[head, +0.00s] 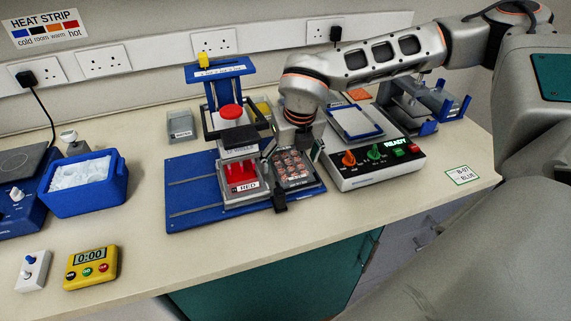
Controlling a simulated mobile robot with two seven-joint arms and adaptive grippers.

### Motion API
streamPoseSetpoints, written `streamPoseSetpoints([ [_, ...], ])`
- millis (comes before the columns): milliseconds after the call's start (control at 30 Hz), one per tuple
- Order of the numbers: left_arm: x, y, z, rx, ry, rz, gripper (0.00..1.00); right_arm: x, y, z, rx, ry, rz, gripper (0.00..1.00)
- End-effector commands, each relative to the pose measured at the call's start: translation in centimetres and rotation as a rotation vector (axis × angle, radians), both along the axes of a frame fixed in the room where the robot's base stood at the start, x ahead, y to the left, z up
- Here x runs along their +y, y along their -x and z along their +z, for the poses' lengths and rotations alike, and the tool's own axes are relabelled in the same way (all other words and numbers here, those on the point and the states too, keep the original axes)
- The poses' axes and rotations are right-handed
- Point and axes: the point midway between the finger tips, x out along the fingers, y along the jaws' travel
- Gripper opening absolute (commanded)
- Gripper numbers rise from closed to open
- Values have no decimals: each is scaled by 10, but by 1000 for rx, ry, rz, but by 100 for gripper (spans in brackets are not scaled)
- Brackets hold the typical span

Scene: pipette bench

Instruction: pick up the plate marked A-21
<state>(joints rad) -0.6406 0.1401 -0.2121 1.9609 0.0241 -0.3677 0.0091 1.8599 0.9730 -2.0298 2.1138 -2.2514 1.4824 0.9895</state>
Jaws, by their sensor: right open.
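A small dark-framed plate with several pinkish round wells (294,170) sits on the right part of the blue base board (190,197). A small label is on its front edge, too small to read surely. My right gripper (298,174) comes down over this plate from behind. It is open, with one dark finger at the plate's front left and the other near its back right. I cannot tell whether the fingers touch it. My left gripper is not in view.
Left of the plate stands a blue press-like stand (223,71) with a red knob and a tray marked RED (244,186). A control box reading READY (372,162) is close on the right. A blue ice tub (87,184) and yellow timer (91,267) are farther left.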

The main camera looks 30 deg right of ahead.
Motion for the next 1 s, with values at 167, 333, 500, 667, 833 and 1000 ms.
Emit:
streamPoseSetpoints([
  [167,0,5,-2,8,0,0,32,0,0,1,0,0,0,53],
  [333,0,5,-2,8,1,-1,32,0,0,1,0,0,0,38],
  [500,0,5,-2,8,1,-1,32,0,0,0,0,0,0,38],
  [667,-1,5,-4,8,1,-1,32,-1,0,3,-1,-1,-1,38],
  [833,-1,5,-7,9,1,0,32,-3,0,19,-4,-1,1,38],
  [1000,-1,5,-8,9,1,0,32,-3,-1,53,-7,-2,0,38],
])
